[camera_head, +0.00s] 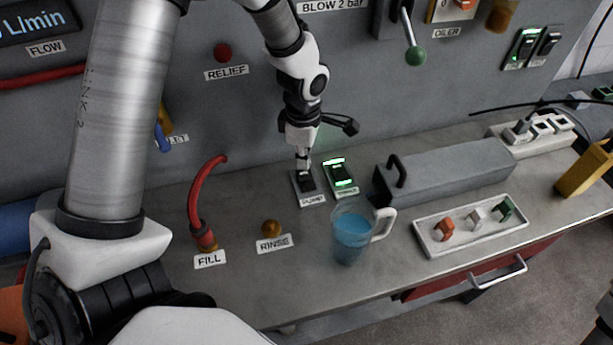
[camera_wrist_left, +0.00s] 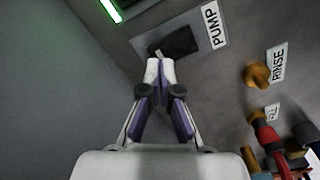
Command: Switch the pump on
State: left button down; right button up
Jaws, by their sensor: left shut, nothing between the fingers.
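The pump switch (camera_head: 306,182) is a dark rocker on a light plate, with a PUMP label in front of it on the bench. It shows no green light, while the neighbouring switch (camera_head: 340,176) glows green. My left gripper (camera_head: 303,163) is shut and empty, pointing down at the pump switch. In the left wrist view the shut fingertips (camera_wrist_left: 160,62) are at the edge of the dark pump rocker (camera_wrist_left: 178,42); I cannot tell whether they touch it. My right gripper is not in view.
A jug of blue liquid (camera_head: 352,232) stands in front of the switches. A grey box with a handle (camera_head: 445,170) and a tray of small coloured clips (camera_head: 430,241) lie to the right. The red fill hose (camera_head: 197,205) and orange rinse knob (camera_head: 271,228) are on the left.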

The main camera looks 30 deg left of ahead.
aim_at(304, 172)
pick_arm(q)
jog(key=shift+f+b, duration=0.95)
jog(key=shift+f, duration=0.3)
dwell(0.3)
notch_tip(304, 172, up, 7)
jog(key=p, duration=0.5)
jog(key=shift+r+p, duration=0.15)
jog(key=shift+p, duration=0.2)
